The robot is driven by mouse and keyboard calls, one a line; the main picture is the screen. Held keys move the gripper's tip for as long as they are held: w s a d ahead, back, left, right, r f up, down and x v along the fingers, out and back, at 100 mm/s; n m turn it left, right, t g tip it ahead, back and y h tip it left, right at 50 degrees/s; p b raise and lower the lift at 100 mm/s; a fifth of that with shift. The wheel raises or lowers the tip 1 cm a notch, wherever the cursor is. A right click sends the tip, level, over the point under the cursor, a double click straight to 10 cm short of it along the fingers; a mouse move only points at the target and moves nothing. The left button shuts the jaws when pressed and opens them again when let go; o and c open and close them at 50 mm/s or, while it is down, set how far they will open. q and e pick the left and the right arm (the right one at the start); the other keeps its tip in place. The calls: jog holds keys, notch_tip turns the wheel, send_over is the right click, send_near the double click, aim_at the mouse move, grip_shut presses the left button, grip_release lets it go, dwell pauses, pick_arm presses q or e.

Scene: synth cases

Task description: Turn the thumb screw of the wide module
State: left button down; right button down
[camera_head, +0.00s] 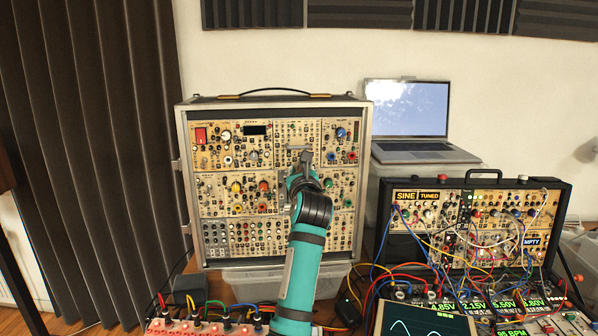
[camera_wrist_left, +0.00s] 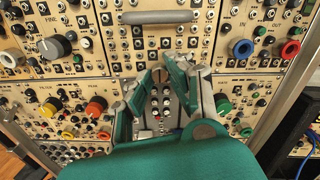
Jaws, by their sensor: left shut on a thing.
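The wide module (camera_head: 284,131) is a beige panel with many jacks and a grey bar handle, in the upper row of the tall case. In the left wrist view the handle (camera_wrist_left: 157,17) is above my fingers and the panel (camera_wrist_left: 118,42) fills the top middle. My left gripper (camera_head: 303,160) is at the lower part of this module. In the wrist view its fingertips (camera_wrist_left: 168,72) are close together at the panel's lower edge, shut on the small thumb screw, which they mostly hide. My right gripper is not in view.
The tall case (camera_head: 182,160) holds more modules with coloured knobs on both sides and below. A laptop (camera_head: 410,115) stands to the right. A smaller open case (camera_head: 475,178) with many patch cables is at the right. More cables and gear lie in front of both cases.

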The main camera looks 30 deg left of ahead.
pick_arm(q)
jog(key=shift+r+m+p, duration=0.1)
jog(key=shift+m+p, duration=0.3)
jog(key=shift+p, duration=0.05)
jog(key=shift+r+m+p, duration=0.1)
jog(key=shift+m+p, duration=0.4)
jog(key=shift+p, duration=0.2)
jog(key=m+p, duration=1.5)
jog(key=p, duration=0.6)
jog(key=shift+r, duration=0.1)
jog(key=shift+m+p, duration=0.7)
jog(key=shift+m, duration=0.4)
jog(key=shift+s+f+m, duration=0.1)
jog(key=shift+f+m, duration=0.1)
jog(key=shift+m, duration=0.7)
jog(key=m, duration=0.9)
